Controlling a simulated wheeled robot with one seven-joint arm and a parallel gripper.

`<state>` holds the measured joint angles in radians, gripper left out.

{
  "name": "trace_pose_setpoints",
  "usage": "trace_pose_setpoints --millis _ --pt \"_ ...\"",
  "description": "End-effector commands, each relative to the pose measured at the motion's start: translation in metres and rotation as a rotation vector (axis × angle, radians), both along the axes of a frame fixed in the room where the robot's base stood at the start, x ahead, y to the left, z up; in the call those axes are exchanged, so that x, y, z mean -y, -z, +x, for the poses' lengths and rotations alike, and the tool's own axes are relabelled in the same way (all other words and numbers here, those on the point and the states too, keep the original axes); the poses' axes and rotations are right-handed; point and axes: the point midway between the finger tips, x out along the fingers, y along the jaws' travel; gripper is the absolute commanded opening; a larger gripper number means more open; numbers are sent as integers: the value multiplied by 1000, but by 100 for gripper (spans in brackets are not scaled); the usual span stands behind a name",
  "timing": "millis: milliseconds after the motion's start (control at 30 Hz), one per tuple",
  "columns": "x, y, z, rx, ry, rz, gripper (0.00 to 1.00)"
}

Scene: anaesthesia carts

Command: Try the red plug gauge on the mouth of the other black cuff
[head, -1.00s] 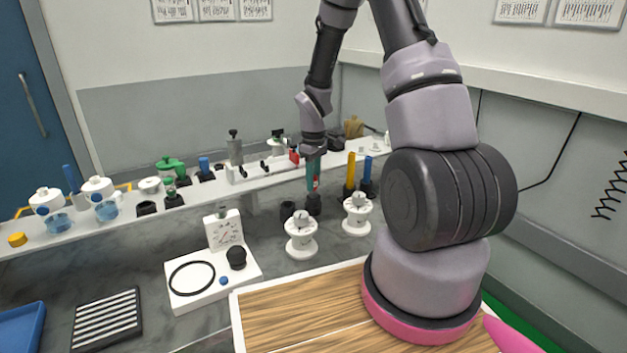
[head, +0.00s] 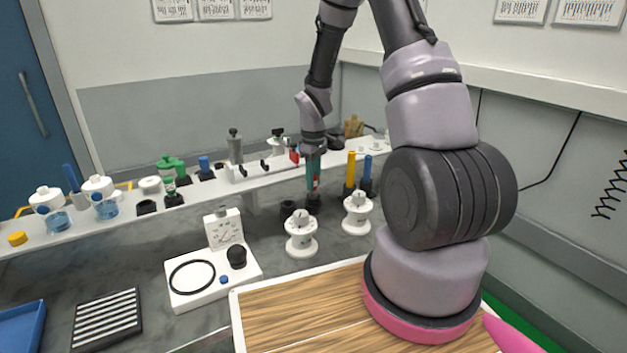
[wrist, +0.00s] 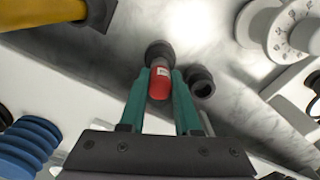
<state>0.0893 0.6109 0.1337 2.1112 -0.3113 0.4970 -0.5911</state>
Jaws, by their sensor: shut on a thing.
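My gripper (wrist: 160,84) has green fingers shut on the red plug gauge (wrist: 159,86), which carries a small white label. In the head view my gripper (head: 313,183) points down over the right one of two black cuffs. That cuff (wrist: 160,50) is in line with the gauge's far end, which seems to meet its mouth; I cannot tell how far it is inside. It also shows in the head view (head: 313,206). The second black cuff (wrist: 201,84) stands close beside it, with its mouth open and empty; in the head view it is on the left (head: 287,210).
A yellow gauge (head: 350,172) and a blue one (head: 367,168) stand close to the right. The white shelf (head: 255,180) runs behind.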

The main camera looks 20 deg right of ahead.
Motion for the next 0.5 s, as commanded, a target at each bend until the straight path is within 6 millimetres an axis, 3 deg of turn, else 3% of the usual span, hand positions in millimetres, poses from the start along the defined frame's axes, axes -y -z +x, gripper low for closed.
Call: trace_pose_setpoints --millis 500 --pt "0 -16 0 0 0 0 0"
